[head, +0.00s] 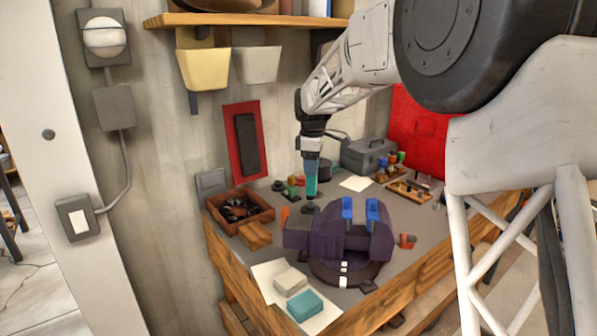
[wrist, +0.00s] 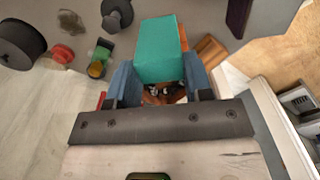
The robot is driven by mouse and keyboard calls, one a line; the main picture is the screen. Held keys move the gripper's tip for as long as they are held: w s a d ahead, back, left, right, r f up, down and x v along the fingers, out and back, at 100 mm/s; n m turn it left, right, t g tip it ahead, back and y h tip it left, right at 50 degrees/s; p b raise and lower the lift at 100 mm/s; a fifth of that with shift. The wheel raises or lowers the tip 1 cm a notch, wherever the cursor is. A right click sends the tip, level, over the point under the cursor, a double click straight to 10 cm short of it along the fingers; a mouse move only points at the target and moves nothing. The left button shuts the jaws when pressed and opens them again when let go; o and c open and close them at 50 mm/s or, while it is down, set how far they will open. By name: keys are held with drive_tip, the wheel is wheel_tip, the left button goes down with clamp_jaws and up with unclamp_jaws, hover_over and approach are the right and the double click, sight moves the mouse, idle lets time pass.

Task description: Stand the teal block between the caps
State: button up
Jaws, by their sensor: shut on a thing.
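My gripper (head: 312,170) is shut on a teal block (head: 311,186), which hangs upright below the fingers behind and left of the purple vise. In the wrist view the block (wrist: 158,50) sits between the two blue-grey fingers (wrist: 160,82). Two blue caps, the left one (head: 347,211) and the right one (head: 373,213), stand on top of the purple vise (head: 330,240) with a narrow gap between them. The held block is left of both caps, apart from them. Whether its lower end touches anything is hard to tell.
A teal piece (head: 305,305) and a beige piece (head: 290,281) lie on white paper at the bench front. A wooden bin (head: 227,222) stands left. A grey toolbox (head: 368,154) and a wooden rack (head: 408,193) stand at the back right. Small knobs lie near the held block.

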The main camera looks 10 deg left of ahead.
drive_tip(key=s+d+r, duration=0.5)
drive_tip(key=s+d, duration=0.2)
drive_tip(key=s+d+r, duration=0.4)
drive_tip(key=s+d, duration=0.3)
drive_tip(key=s, duration=0.1)
drive_tip(key=shift+r, duration=0.35)
drive_tip(key=shift+a+f, duration=0.1)
drive_tip(key=shift+f, duration=2)
drive_tip(key=shift+f, duration=2.5)
idle(1.5)
